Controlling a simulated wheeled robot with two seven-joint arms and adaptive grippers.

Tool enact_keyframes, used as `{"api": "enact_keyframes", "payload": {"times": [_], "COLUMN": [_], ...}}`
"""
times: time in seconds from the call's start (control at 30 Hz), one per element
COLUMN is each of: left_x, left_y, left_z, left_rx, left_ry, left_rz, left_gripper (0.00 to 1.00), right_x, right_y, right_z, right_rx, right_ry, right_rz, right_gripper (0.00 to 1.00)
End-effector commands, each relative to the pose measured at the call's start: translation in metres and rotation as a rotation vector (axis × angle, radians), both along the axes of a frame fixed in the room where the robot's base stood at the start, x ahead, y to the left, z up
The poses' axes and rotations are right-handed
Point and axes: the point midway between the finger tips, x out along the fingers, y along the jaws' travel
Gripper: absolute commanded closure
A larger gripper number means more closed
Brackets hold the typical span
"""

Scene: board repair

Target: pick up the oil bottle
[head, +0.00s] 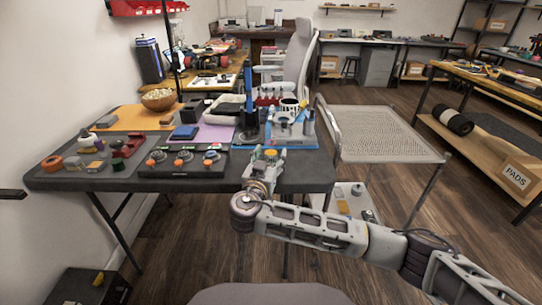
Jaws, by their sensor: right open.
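My right gripper (266,158) is open at the front edge of the dark worktable (310,176). My left gripper does not show.
A black panel with orange-topped knobs (183,161) lies left of my right gripper. A blue-and-grey stand (290,128) is just behind the gripper. A wooden bowl (158,99) sits at the back left. A mesh-topped cart (380,135) stands right of the table, with open floor beyond.

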Motion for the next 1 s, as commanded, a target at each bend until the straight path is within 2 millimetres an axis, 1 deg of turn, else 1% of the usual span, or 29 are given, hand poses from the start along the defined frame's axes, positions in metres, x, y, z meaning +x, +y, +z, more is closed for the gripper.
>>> {"api": "enact_keyframes", "payload": {"times": [0.33,0.73,1.0], "left_x": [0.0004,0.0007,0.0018], "left_y": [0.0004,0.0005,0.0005], "left_z": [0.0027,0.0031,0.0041], "left_rx": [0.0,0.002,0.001], "left_ry": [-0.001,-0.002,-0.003], "left_rz": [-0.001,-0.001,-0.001], "left_gripper": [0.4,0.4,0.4], "right_x": [-0.0003,-0.0004,-0.0004], "right_y": [0.0,0.0,0.0001], "right_z": [-0.0001,-0.0002,0.0011], "right_rx": [0.0,-0.001,0.0], "right_ry": [0.0,0.0,0.0], "right_rz": [0.0,0.0,0.0], "right_gripper": [0.39,0.9,0.9]}}
